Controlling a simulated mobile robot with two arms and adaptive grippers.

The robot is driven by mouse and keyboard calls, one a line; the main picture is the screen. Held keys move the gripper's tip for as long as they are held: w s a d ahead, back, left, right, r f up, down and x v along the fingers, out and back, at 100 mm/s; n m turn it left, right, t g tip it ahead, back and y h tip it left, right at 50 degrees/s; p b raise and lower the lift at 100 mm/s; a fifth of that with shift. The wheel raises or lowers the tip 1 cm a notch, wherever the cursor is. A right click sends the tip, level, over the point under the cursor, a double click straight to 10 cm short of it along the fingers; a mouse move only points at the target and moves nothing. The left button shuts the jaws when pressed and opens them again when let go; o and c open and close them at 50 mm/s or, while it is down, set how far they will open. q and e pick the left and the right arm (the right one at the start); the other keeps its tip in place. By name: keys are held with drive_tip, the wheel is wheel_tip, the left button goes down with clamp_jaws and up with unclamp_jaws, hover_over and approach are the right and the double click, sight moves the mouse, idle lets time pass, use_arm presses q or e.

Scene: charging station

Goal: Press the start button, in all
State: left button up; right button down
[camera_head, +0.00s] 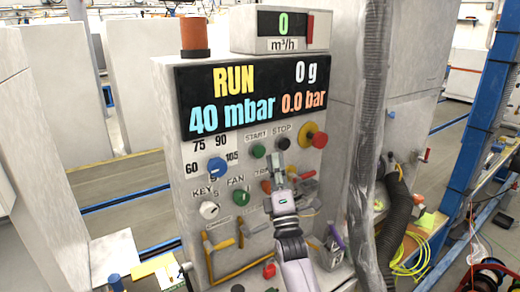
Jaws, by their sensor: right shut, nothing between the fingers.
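The charging station panel (185,160) stands in the middle of the head view. Its green start button (258,151) sits under the word START and is fully visible. A dark stop button (283,144) sits just right of it, under STOP. The display (250,92) reads RUN, 40 mbar, 0 g and 0.0 bar. My right gripper (277,161) is shut and empty, with its tips just below and between the start and stop buttons. I cannot tell whether the tips touch the panel. The gripper partly hides the controls below. My left gripper is out of view.
A red knob on a yellow base (314,135) is right of the stop button. A blue dial (217,167), a white key switch (208,210) and a green fan button (241,198) are to the left. A thick grey hose (367,130) hangs on the right.

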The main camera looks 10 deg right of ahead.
drive_tip(key=s, duration=0.1)
drive_tip(key=s+d+p, duration=0.1)
drive_tip(key=s, duration=0.1)
idle(0.6)
